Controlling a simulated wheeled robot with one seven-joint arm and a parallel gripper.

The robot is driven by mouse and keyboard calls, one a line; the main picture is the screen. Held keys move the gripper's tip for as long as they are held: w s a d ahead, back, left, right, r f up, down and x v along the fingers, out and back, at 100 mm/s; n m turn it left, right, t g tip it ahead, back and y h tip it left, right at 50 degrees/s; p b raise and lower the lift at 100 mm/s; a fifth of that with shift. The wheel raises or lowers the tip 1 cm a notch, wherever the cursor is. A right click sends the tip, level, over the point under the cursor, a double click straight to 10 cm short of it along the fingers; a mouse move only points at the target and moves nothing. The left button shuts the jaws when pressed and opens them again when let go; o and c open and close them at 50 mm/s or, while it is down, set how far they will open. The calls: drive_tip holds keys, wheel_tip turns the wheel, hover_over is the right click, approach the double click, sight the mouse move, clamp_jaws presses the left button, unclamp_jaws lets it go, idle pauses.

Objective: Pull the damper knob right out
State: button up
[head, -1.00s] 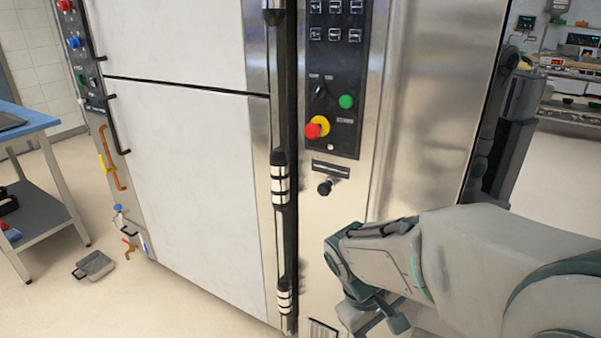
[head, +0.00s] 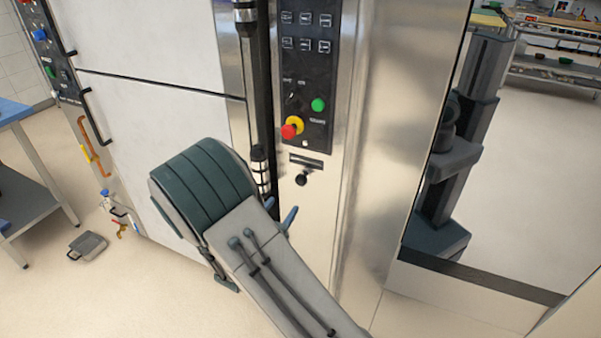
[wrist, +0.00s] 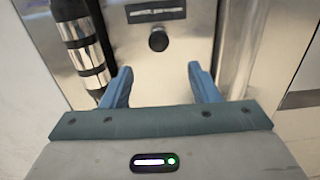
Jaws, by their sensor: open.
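My gripper is open and empty, apart from the knob.
A black control panel with a red and yellow emergency button (head: 291,128) and a green button (head: 318,105) sits above the knob. A vertical door handle with metal bands (head: 260,172) runs close to its left. A grey pan (head: 87,245) lies on the floor at left.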

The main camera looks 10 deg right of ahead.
sight(299, 181)
drive_tip(key=p+x, duration=0.1)
drive_tip(key=x, duration=1.2)
drive_tip(key=shift+w, duration=0.4)
